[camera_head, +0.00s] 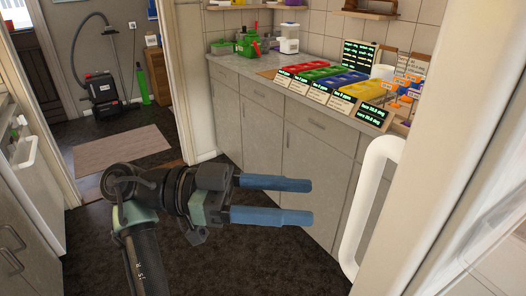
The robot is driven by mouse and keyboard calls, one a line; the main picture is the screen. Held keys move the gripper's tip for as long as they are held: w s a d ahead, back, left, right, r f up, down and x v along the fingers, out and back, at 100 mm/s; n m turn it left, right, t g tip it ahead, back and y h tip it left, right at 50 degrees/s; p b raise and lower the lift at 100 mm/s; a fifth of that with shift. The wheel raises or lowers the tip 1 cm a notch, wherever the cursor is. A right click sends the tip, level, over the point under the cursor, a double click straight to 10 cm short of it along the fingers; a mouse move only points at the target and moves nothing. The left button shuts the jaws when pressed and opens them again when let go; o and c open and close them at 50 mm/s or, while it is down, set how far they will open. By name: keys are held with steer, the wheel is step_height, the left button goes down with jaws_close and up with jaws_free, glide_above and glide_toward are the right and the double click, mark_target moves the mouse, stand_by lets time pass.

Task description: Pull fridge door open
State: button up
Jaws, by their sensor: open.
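A large white curved handle (358,215) stands upright at the right, on the pale panel (450,160) that fills the right edge. This looks like the fridge door, seen very close and cut off by the frame. My gripper (311,201) is open and empty, its two blue fingers pointing right toward the handle. In the picture a gap shows between the fingertips and the handle, so they do not appear to touch. How far apart they are in depth I cannot tell. Whether the door stands ajar cannot be seen.
A doorway at left shows a vacuum cleaner (101,92) and a mat (122,150). The dark floor (265,265) below my gripper is clear.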

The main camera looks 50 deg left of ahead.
steer(key=v, duration=0.3)
steer(key=shift+s+a, duration=0.2)
steer(key=shift+a, duration=0.05)
stand_by(0.5)
